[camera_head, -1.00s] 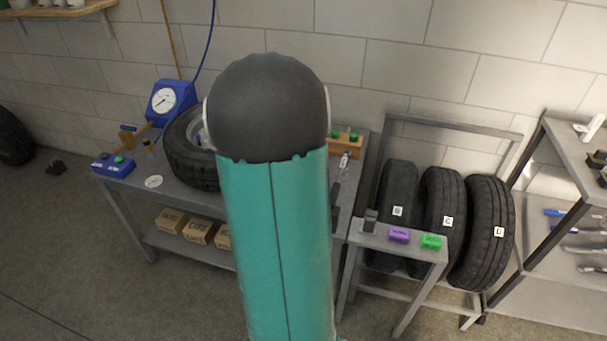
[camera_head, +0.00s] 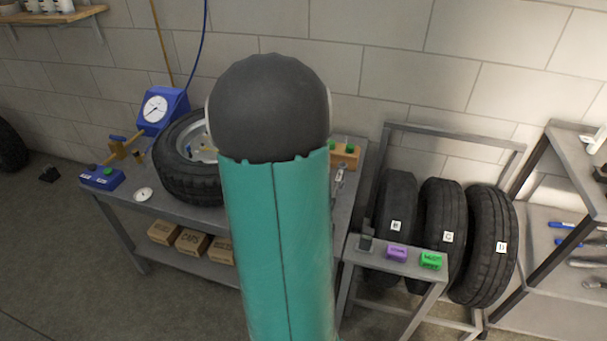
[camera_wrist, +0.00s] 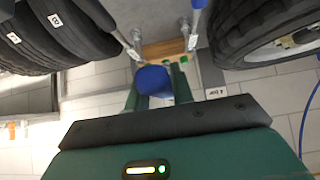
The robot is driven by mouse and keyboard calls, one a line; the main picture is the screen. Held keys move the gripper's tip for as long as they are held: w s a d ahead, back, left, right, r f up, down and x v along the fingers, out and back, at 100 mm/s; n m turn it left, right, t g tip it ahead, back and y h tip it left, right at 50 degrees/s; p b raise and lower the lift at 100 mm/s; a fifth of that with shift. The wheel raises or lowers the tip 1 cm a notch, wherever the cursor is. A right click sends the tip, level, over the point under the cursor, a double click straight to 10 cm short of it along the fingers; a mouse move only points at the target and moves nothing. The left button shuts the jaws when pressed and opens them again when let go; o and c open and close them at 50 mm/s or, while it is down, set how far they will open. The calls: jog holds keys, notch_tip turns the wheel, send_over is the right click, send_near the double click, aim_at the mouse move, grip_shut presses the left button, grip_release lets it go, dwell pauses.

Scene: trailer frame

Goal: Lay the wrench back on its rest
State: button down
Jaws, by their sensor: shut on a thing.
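My gripper (camera_wrist: 155,88) shows in the wrist view with two green fingers. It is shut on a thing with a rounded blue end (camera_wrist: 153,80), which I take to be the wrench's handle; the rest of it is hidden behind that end. In the head view my own arm hides the gripper and what it holds. A wooden block with green tops (camera_head: 345,154) stands at the back of the grey workbench (camera_head: 213,214), with a small silver piece (camera_head: 339,179) in front of it. I cannot tell which piece is the wrench's rest.
A wheel (camera_head: 187,172), a blue gauge (camera_head: 160,108) and a blue button box (camera_head: 102,178) are on the workbench. To the right, a small table (camera_head: 383,258) carries purple (camera_head: 397,252) and green (camera_head: 431,260) blocks. Behind it are racked tyres (camera_head: 492,245).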

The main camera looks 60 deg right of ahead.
notch_tip(320, 180, down, 13)
dwell(0.9)
dwell(0.4)
jog(key=c, duration=1.3)
grip_release()
jog(key=shift+s, duration=0.1)
jog(key=shift+o, duration=0.9)
jog(key=shift+a+f, duration=0.1)
jog(key=shift+f, duration=0.05)
jog(key=v, duration=1.3)
jog(key=shift+a+r, duration=0.25)
jog(key=shift+r, duration=0.05)
